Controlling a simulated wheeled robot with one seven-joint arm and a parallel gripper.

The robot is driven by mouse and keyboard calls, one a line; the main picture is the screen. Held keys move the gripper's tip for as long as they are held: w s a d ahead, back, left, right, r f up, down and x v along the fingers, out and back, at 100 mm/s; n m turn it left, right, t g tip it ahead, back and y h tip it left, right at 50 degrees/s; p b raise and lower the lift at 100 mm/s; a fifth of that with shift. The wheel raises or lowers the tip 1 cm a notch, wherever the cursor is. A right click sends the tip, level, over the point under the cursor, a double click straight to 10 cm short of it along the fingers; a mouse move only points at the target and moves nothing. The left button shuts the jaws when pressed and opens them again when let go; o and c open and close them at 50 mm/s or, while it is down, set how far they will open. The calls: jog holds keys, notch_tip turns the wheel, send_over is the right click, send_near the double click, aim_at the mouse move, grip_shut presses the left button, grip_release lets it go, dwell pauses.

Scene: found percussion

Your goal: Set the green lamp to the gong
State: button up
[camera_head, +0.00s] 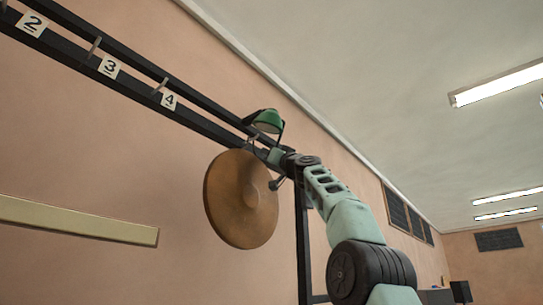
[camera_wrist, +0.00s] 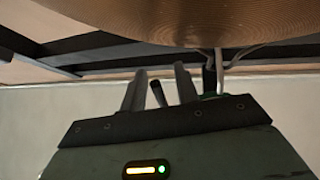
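The green lamp (camera_head: 267,121) has a shaded head and sits at the right end of the black rail, just above the gong. The gong (camera_head: 241,199) is a round bronze disc hanging below the rail. In the wrist view the gong (camera_wrist: 190,18) fills the top edge. My gripper (camera_head: 274,157) is by the gong's upper right edge, below the lamp; whether it touches either is unclear. In the wrist view my gripper (camera_wrist: 160,88) has its two grey fingers apart. A short dark rod (camera_wrist: 157,93) shows between them, with gaps on both sides.
The black rail (camera_head: 130,83) carries number cards 2, 3 and 4 along the wall. A dark upright post (camera_head: 304,250) stands right of the gong. A pale beam (camera_head: 75,218) juts in at lower left. Open room lies to the right.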

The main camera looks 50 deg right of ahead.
jog(key=shift+f, duration=0.1)
jog(key=shift+s+f+b, duration=0.2)
jog(key=shift+f+b, duration=0.05)
jog(key=shift+b, duration=0.15)
jog(key=b+v, duration=1.5)
jog(key=v, duration=0.1)
jog(key=shift+s+b, duration=0.35)
jog(key=shift+b, duration=0.05)
jog(key=shift+a+f, duration=0.1)
jog(key=shift+f, duration=0.05)
